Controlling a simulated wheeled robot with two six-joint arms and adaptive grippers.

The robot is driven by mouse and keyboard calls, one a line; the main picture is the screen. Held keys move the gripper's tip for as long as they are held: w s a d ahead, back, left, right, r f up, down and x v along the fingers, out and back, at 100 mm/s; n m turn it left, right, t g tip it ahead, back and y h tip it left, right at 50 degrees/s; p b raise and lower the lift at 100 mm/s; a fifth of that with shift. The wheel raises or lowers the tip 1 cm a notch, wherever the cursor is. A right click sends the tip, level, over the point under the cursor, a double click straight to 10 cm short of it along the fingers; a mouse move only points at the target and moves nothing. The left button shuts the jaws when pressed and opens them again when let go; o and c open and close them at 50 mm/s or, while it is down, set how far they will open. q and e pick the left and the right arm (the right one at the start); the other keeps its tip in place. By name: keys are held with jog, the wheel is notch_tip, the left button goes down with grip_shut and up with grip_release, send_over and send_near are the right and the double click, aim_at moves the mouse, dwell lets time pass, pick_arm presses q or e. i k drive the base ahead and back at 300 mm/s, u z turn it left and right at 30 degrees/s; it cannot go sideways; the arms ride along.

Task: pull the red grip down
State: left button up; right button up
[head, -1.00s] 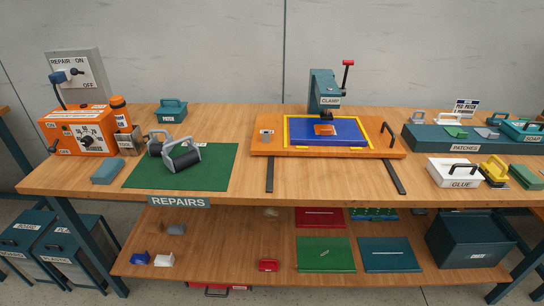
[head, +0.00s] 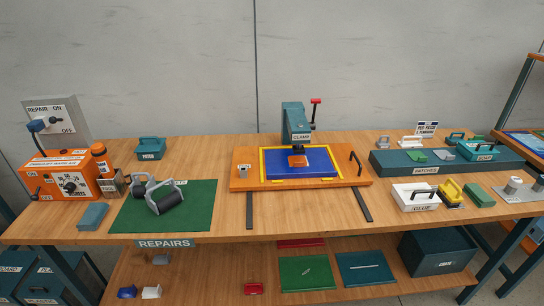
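The red grip (head: 316,101) is the small red cap on top of the dark lever of the teal clamp (head: 293,120). The lever stands upright, with the red grip at its upper end. The clamp stands at the back of the orange board (head: 247,183), over a blue panel (head: 325,171) with a yellow border. A small orange piece (head: 297,161) lies on the blue panel under the clamp head. Neither of my grippers shows in the head view.
A black handle (head: 355,163) stands on the board's right side. The orange welder box (head: 66,180) is at the left, beside the green mat (head: 195,205) with a grey-handled roller (head: 160,196). A teal patches box (head: 447,165) and white glue box (head: 415,197) are at the right.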

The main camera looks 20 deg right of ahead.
aim_at(312, 125)
jog(key=z, duration=0.05)
jog(key=k, duration=0.65)
jog(key=u, duration=0.6)
jog(key=i, duration=1.6)
jog(key=z, duration=0.85)
jog(key=i, duration=0.4)
jog(key=z, duration=0.45)
